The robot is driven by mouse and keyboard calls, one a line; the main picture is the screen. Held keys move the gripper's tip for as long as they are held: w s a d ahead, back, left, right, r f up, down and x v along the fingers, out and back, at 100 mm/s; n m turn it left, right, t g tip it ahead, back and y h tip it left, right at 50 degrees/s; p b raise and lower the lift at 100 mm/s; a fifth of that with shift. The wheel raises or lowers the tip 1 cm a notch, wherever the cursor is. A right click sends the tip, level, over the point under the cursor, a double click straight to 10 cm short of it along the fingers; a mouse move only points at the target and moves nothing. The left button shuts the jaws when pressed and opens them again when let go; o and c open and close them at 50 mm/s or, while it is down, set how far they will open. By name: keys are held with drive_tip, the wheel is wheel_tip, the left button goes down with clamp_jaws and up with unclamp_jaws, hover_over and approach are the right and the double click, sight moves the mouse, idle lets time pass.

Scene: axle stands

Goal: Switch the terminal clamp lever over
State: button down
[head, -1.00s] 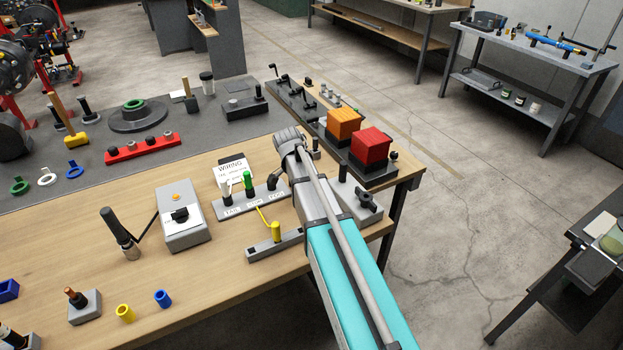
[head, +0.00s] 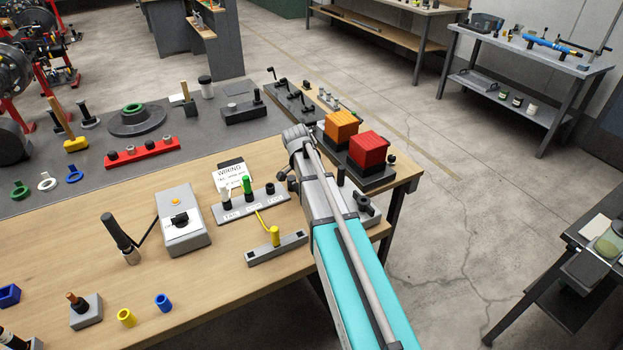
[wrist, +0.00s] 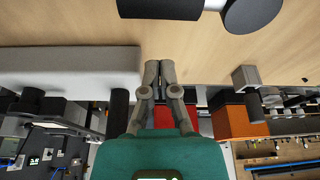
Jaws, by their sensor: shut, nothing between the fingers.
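My gripper (wrist: 159,66) is shut and empty in the wrist view, its two fingertips together over the wooden bench top. In the head view my own arm hides the fingers. Just left of the fingers in the wrist view is a grey block with a dark upright post (wrist: 118,108), which looks like the clamp lever; I see a gap between it and the fingers. In the head view this post (head: 341,175) seems to rise from the grey base (head: 374,217) beside my arm. A black knob (head: 362,205) sits on that base, which my arm partly covers.
A red block (head: 368,149) and an orange block (head: 341,125) stand on dark bases behind. Left of my arm are a labelled socket strip (head: 240,206), a yellow-sleeved holder (head: 276,247) and a grey switch box (head: 183,222).

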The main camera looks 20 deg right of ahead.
drive_tip(key=p+v, duration=0.6)
drive_tip(key=v, duration=0.1)
drive_tip(key=shift+a+r+p, duration=0.2)
drive_tip(key=shift+r+p, duration=0.05)
drive_tip(key=shift+p, duration=0.05)
idle(0.7)
drive_tip(key=s+a+n+y, duration=0.1)
drive_tip(key=s+a+n, duration=0.2)
drive_tip(key=s+n, duration=0.2)
drive_tip(key=s+a+n+y, duration=0.1)
drive_tip(key=s+a+n, duration=0.2)
drive_tip(key=s+n, duration=0.2)
drive_tip(key=s+a+n+g+y, duration=0.1)
drive_tip(key=s+a+n, duration=0.2)
drive_tip(key=s, duration=0.7)
drive_tip(key=shift+a+f+n, duration=0.3)
drive_tip(key=shift+f+n, duration=0.15)
drive_tip(key=shift+n, duration=0.55)
